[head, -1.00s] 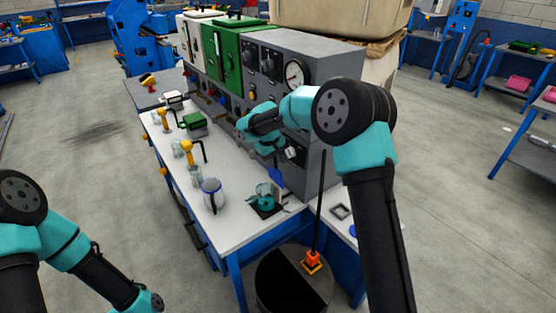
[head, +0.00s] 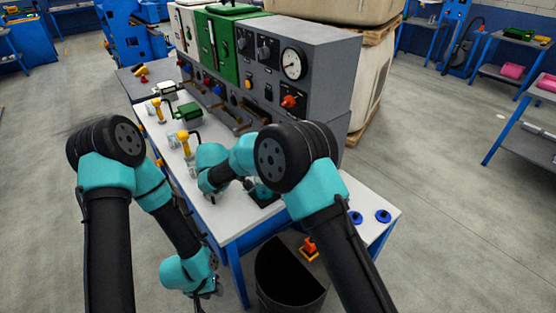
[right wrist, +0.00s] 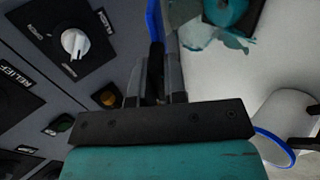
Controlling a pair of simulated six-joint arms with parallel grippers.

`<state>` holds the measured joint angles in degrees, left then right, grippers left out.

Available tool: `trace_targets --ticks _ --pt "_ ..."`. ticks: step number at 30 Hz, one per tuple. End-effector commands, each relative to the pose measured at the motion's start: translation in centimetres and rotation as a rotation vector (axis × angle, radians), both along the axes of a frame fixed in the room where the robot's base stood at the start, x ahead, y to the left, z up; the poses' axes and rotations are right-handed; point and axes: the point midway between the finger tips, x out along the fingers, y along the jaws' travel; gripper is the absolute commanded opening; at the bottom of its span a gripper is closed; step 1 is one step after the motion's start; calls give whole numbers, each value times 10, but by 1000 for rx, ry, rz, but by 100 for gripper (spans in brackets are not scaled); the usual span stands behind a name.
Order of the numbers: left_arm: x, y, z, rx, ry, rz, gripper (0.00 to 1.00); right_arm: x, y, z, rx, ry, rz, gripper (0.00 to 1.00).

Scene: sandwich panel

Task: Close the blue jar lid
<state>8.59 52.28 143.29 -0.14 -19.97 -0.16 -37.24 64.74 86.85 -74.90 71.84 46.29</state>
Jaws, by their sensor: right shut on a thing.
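In the right wrist view my right gripper (right wrist: 157,80) is shut on a thin blue piece (right wrist: 153,20), seen edge-on, which looks like the blue lid. A white jar with a blue rim (right wrist: 268,144) lies lower right of it in that view, apart from the gripper. In the head view the jar and the right gripper's fingers are hidden behind my right arm. My left gripper (head: 208,288) hangs in front of the bench's left side, its fingers too unclear to read.
The grey control panel (head: 318,65) stands along the back of the white bench (head: 225,225). A teal fitting (right wrist: 228,10) sits on a black pad. Blue discs (head: 383,215) lie at the bench's right end. A black bin (head: 285,285) stands in front.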

Motion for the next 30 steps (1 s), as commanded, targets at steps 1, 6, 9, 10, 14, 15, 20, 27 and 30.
trace_targets --ticks 1,6,9,10,14,15,20,27,30 --pt "0 0 0 0 0 0 38 -4 8 -7 -39 -26 8 0" --pt "0 0 0 0 0 1 38 -12 22 -24 -162 -131 16 0" --pt "0 0 0 0 0 1 38 -16 25 -35 -235 -192 16 0" --pt "0 0 0 0 0 1 38 -16 26 -38 -255 -211 15 0" --pt "0 0 0 0 0 0 38 -19 29 -51 -336 -280 14 0" --pt "0 0 0 0 0 0 38 -19 30 -53 -329 -277 13 0" --pt "0 0 0 0 0 0 38 -21 31 -67 -325 -273 13 0" --pt "0 0 0 0 0 0 38 -21 31 -79 -322 -271 13 0" --pt "0 0 0 0 0 0 38 -20 31 -81 -322 -270 13 0"
